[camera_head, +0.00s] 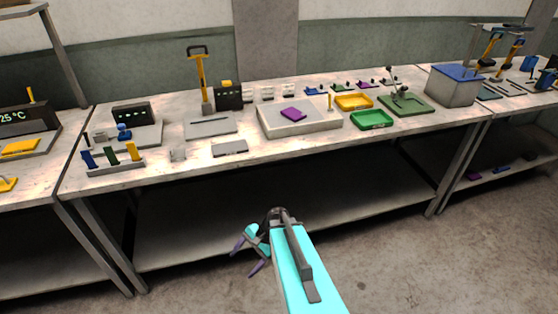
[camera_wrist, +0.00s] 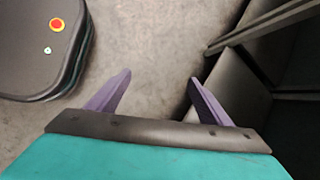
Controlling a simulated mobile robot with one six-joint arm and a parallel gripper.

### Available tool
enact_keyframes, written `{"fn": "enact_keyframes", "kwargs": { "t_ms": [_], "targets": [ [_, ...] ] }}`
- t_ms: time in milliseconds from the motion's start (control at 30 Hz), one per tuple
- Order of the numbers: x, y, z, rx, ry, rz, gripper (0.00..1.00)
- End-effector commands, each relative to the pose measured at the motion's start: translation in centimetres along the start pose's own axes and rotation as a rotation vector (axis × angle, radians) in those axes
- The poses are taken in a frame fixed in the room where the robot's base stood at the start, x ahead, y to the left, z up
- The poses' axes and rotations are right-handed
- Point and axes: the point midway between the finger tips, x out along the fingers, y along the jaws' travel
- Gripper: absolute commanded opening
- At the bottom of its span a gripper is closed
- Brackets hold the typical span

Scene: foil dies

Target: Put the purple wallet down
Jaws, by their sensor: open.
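The purple wallet (camera_head: 293,114) lies flat on top of a pale grey raised block (camera_head: 325,125) near the middle of the workbench, in the head view. My gripper (camera_head: 248,254) is in front of the bench, over the floor and below the bench top, well apart from the wallet. In the wrist view my gripper (camera_wrist: 158,82) shows two purple fingers spread wide with nothing between them. The wallet is not in the wrist view.
The workbench (camera_head: 210,164) holds a yellow tray (camera_head: 354,102), a green tray (camera_head: 372,120), a grey bin with a blue lid (camera_head: 453,88) and a yellow-handled tool (camera_head: 198,80). A shelf runs under the bench. The floor (camera_head: 370,270) in front is clear.

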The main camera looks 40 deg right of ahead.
Motion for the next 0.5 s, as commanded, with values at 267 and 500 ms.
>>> {"fn": "enact_keyframes", "kwargs": {
  "t_ms": [267, 500],
  "targets": [
    [6.3, 7.0, 4.6, -0.343, -0.013, 0.281, 0.73],
    [9.5, 13.3, 7.2, -0.648, -0.051, 0.517, 0.73]
  ]
}}
